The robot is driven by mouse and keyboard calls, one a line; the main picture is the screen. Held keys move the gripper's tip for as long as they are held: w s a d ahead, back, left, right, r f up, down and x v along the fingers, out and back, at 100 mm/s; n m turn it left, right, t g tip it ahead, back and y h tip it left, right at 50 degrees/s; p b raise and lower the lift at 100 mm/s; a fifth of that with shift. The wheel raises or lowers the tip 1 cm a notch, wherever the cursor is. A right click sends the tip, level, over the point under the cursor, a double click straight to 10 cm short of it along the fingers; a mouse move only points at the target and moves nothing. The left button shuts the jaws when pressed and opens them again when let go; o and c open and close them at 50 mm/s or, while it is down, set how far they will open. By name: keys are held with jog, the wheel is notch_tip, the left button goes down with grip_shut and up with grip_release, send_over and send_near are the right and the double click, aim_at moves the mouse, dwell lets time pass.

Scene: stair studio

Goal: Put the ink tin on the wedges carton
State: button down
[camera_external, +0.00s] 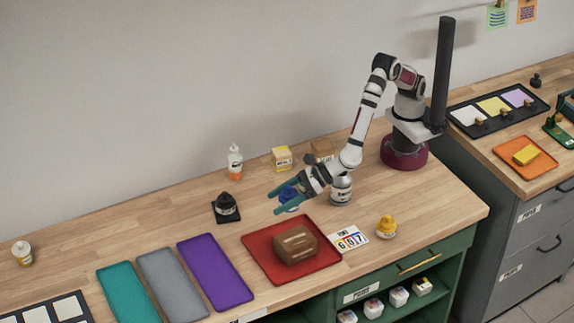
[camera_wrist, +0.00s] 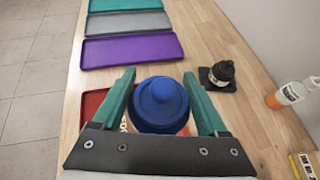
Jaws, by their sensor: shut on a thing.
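My gripper (camera_external: 279,202) is shut on a blue tin (camera_wrist: 159,103) with a round knob on top. The tin sits upright between the green fingers in the wrist view, and it shows partly behind them in the outside view (camera_external: 288,194). No label on it is readable, and I cannot tell if it is clear of the table. A brown carton (camera_external: 295,246) sits on a red tray (camera_external: 264,259), in front of my gripper. A yellow carton (camera_external: 281,157) and another brown carton (camera_external: 321,148) stand behind it. I cannot read which carton says wedges.
A black tin (camera_external: 227,207) on a dark mat stands left of my gripper. A grey tin (camera_external: 341,189) is close under my arm. A yellow tin (camera_external: 386,227) and number card (camera_external: 348,240) lie right of the tray. A white-and-orange bottle (camera_external: 235,161) stands behind. Purple, grey and teal mats lie left.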

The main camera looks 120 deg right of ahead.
send_over(286, 241)
notch_tip(286, 241, down, 3)
jog(key=shift+f, duration=2.2)
jog(key=shift+f, duration=0.1)
